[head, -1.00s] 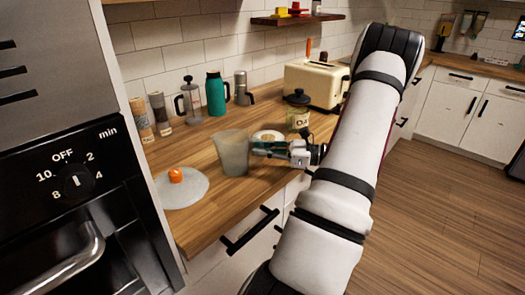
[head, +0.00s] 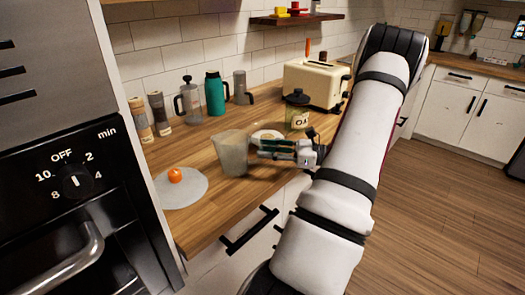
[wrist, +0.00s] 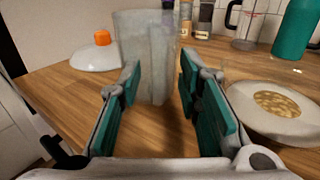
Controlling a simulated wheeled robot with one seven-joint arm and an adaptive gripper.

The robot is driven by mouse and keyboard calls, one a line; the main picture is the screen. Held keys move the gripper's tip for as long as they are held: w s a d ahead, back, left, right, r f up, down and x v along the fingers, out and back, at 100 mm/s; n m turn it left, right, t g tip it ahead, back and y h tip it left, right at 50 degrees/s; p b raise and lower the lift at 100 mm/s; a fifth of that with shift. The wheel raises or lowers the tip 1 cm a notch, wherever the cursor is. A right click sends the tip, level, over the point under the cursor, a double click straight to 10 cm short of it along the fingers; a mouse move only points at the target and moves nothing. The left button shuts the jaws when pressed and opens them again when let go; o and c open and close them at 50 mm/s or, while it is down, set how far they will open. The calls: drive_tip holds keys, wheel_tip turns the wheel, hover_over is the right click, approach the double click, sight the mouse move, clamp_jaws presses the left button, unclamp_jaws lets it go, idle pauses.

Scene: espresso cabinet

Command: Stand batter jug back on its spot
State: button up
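The batter jug (head: 232,155) is a translucent grey vessel standing upright on the wooden counter. In the wrist view the jug (wrist: 147,60) stands just beyond and partly between my fingertips. My gripper (head: 258,148) is to the right of the jug, with its teal-padded fingers pointing at it. In the wrist view my gripper (wrist: 160,80) is open, with a clear gap between the fingers and nothing visibly clamped.
A pale lid with an orange knob (head: 190,190) lies left of the jug. A jar (head: 297,112), toaster (head: 312,85), teal bottle (head: 215,95) and French press (head: 188,103) stand behind. Bare counter lies in front.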

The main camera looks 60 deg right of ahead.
drive_tip(key=v, duration=1)
drive_tip(key=shift+s, duration=0.15)
